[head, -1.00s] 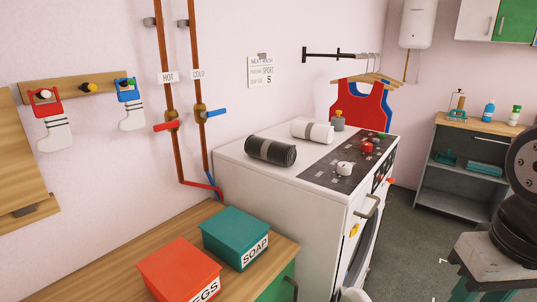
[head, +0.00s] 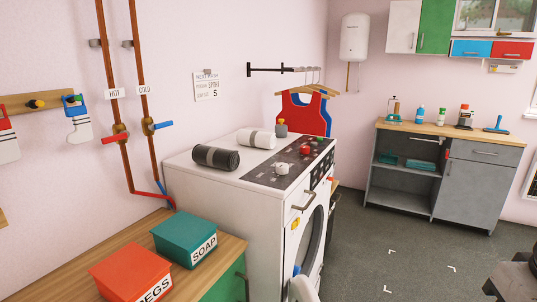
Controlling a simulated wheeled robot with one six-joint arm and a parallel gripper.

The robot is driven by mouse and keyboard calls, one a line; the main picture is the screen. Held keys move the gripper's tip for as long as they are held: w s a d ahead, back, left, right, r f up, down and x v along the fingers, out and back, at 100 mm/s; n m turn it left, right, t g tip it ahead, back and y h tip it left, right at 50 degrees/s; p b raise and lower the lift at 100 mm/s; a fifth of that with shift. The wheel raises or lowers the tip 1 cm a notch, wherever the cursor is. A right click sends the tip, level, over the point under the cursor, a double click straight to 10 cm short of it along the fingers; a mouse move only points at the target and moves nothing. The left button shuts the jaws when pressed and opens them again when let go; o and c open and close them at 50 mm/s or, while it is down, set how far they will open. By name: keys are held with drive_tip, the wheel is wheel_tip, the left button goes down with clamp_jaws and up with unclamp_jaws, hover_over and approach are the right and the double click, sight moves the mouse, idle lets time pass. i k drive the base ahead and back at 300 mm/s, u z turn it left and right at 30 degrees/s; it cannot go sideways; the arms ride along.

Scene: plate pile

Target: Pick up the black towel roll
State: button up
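The black towel roll (head: 216,157) lies on its side on top of the white washing machine (head: 222,205), near its left back part. It has a grey band around its middle. A white towel roll (head: 256,139) with a grey band lies behind it and to its right, a small gap apart. My gripper is not recognisable in the head view, so I cannot tell how it stands relative to the roll. Nothing touches or hides the black roll from this side.
A teal SOAP box (head: 184,236) and red PEGS box (head: 128,268) sit on the wooden counter, left. Grey floor (head: 400,262) is open at right.

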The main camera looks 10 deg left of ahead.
sight(216, 157)
drive_tip(key=z, duration=1.2)
drive_tip(key=k, duration=0.7)
drive_tip(key=u, duration=1.15)
drive_tip(key=i, duration=1)
